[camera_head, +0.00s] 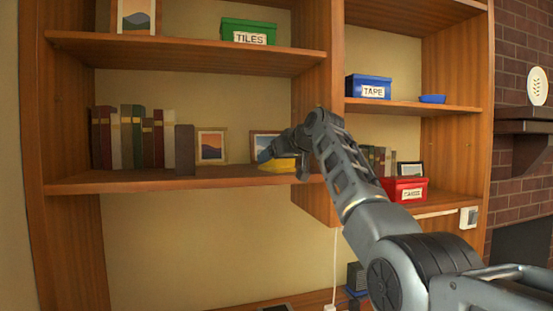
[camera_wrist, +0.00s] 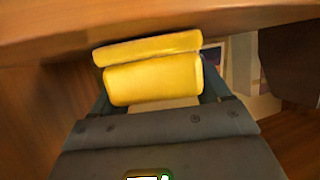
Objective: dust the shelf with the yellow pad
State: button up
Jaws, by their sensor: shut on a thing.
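The yellow pad (camera_head: 277,165) is at the right end of the left middle shelf (camera_head: 225,177) in the head view. My gripper (camera_head: 272,155) is shut on it, at the shelf board close to the upright. In the wrist view the yellow pad (camera_wrist: 153,82) fills the space between the fingers, its far part close to a wooden surface (camera_wrist: 150,25). Whether the pad presses on the board or sits just above it I cannot tell. My arm hides part of the upright and of the shelf to its right.
On the same shelf stand a row of books (camera_head: 133,138), a dark block (camera_head: 185,150) and picture frames (camera_head: 211,146) and (camera_head: 262,143); the second frame is right behind my gripper. A red box (camera_head: 405,190) is right of my arm. The shelf's front strip is clear.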

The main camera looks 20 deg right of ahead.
notch_tip(320, 180, up, 4)
jog(key=p, duration=0.3)
jog(key=shift+r, duration=0.85)
jog(key=shift+r, duration=0.1)
jog(key=shift+r, duration=1.45)
